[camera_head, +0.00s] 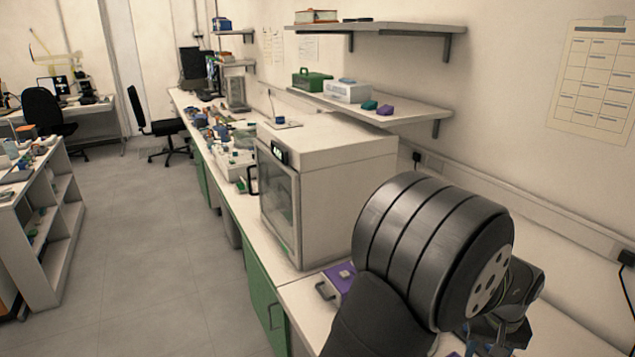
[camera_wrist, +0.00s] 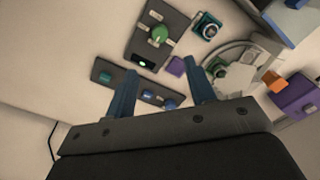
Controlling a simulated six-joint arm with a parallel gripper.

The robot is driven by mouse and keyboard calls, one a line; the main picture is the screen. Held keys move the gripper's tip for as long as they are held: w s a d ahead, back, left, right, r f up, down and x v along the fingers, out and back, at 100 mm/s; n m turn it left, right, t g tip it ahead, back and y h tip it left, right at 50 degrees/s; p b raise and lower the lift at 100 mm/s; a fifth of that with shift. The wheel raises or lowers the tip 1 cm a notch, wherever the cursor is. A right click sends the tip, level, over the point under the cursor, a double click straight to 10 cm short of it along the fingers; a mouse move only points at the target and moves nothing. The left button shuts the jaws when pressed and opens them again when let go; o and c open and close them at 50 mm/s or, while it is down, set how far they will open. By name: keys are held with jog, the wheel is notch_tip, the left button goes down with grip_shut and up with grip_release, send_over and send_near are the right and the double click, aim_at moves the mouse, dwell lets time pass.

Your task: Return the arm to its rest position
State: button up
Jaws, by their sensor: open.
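My gripper (camera_wrist: 161,68) shows in the wrist view with its two blue-grey fingers spread apart and nothing between them. Its fingers reach over a dark strip (camera_wrist: 113,77) with teal and blue buttons. In the head view my arm fills the lower right with its large dark ribbed joint, above the bench's near end. A small part of the arm's end shows at the bottom right edge there, and the fingers cannot be made out.
Beyond the fingers in the wrist view are a dark panel (camera_wrist: 170,21) with a green knob, a purple block (camera_wrist: 176,67) and an orange block (camera_wrist: 272,81). In the head view a white glass-doored cabinet (camera_head: 325,150) stands left of my arm, below a wall shelf (camera_head: 410,117). The floor (camera_head: 150,250) is clear.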

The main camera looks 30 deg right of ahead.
notch_tip(320, 180, down, 14)
jog(key=shift+r, duration=0.1)
jog(key=shift+r+m, duration=0.25)
jog(key=shift+m, duration=0.55)
jog(key=m, duration=1.1)
jog(key=shift+m, duration=2.6)
